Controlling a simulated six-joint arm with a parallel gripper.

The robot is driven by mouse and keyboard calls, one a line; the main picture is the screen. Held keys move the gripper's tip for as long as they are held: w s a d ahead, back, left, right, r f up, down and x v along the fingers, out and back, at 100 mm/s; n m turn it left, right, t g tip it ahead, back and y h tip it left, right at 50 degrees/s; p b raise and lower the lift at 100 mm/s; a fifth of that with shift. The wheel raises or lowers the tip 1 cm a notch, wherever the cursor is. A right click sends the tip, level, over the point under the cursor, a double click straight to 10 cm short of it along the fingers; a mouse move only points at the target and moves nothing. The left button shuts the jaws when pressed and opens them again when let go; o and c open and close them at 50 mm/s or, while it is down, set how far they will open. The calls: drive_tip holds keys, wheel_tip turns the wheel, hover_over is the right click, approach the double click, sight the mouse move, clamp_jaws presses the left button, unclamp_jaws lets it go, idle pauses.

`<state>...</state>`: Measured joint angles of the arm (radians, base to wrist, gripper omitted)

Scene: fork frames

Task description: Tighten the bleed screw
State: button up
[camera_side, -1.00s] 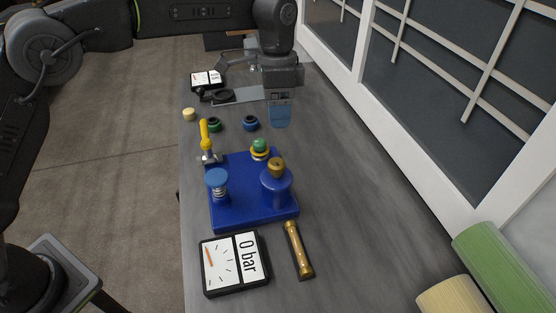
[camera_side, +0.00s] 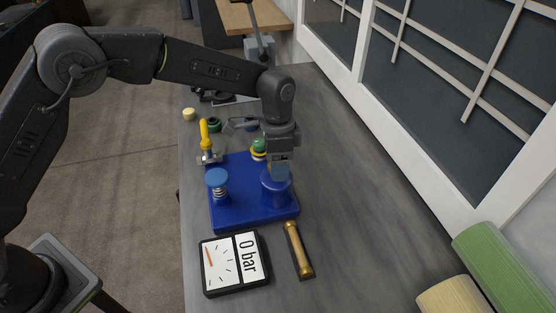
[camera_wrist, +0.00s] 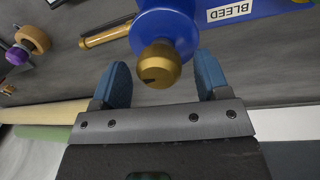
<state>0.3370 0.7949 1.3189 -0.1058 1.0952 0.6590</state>
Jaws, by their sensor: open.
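The brass bleed screw (camera_wrist: 158,64) tops a round blue post (camera_wrist: 166,22) on the blue block (camera_wrist: 255,8), near a "BLEED" label. In the wrist view, the screw shows between the two blue fingers of my gripper (camera_wrist: 163,80). The fingers stand apart, with a gap on each side of the screw. In the side view my gripper (camera_side: 279,168) is directly over the post (camera_side: 277,188) and hides the screw. The gauge display (camera_side: 234,262) reads 0 bar.
A yellow-handled valve (camera_side: 205,134), a blue-capped spring post (camera_side: 217,180) and a green knob (camera_side: 259,146) stand close by on the block. A brass rod (camera_side: 298,249) lies in front.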

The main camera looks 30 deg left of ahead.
drive_tip(key=c, duration=0.9)
drive_tip(key=shift+c, duration=0.2)
drive_tip(key=shift+m, duration=0.3)
drive_tip(key=m, duration=0.4)
drive_tip(key=shift+d+y, duration=0.1)
drive_tip(key=shift+y, duration=0.2)
drive_tip(key=m, duration=0.4)
drive_tip(key=shift+s+m, duration=0.1)
drive_tip(key=shift+m, duration=0.3)
drive_tip(key=m+y, duration=0.1)
drive_tip(key=m, duration=0.3)
drive_tip(key=shift+s+r+m, duration=0.1)
drive_tip(key=shift+m, duration=0.2)
drive_tip(key=shift+m+t, duration=0.3)
drive_tip(key=shift+m, duration=2)
drive_tip(key=shift+r, duration=0.1)
